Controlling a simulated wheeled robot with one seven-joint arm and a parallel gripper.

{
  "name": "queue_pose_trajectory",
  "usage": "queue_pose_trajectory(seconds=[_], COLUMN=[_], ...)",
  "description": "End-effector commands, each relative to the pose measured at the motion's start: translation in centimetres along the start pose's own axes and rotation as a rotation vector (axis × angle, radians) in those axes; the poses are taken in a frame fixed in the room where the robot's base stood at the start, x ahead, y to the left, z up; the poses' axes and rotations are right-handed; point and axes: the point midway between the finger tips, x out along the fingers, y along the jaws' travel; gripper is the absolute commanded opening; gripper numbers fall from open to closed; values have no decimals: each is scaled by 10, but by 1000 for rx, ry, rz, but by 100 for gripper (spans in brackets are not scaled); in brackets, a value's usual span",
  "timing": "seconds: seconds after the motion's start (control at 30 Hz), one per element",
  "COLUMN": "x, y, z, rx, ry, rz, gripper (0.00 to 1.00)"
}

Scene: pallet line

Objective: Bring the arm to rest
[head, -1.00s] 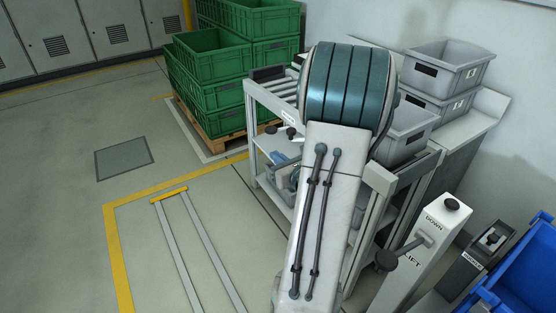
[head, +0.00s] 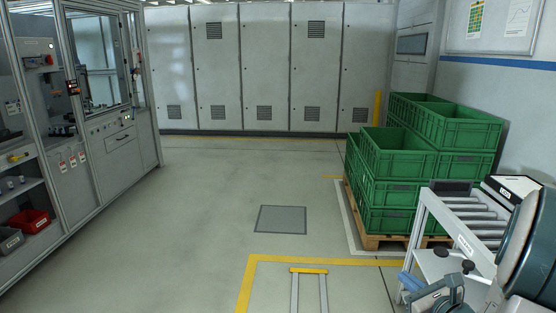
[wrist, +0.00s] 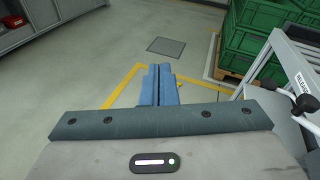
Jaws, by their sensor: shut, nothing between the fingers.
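My gripper (wrist: 158,88) shows in the wrist view as two blue fingers side by side, shut with nothing between them. It is out over open floor, with the yellow floor line beyond it. In the head view my arm is at the lower right edge, in front of the roller conveyor (head: 474,217). A blue part of my gripper (head: 415,284) shows low beside the conveyor frame; its fingertips are hard to make out there.
Green crates (head: 398,160) stand stacked on a wooden pallet (head: 372,241) at the right. Grey cabinets (head: 265,70) line the back wall. The floor between is clear around a grey floor plate (head: 281,220).

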Motion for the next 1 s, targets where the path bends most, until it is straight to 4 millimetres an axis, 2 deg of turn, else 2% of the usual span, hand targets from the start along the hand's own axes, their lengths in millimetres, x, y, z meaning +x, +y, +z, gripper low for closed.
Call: queue_pose_trajectory(seconds=[0.03,0.2,0.3,0.4,0.5,0.6,0.73,0.9,1.0], x=[6,2,-12,-32,-54,-77,-104,-128,-136], y=[29,119,162,197,222,236,240,229,219], z=[23,57,69,75,79,82,86,100,110], rx=[-85,-384,-576,-777,-992,-1216,-1526,-1941,-2144], ry=[4,32,44,55,61,65,65,63,63], rz=[112,469,662,842,1007,1155,1320,1472,1521], gripper=[0,0,0,0,0,0,0,0,0])
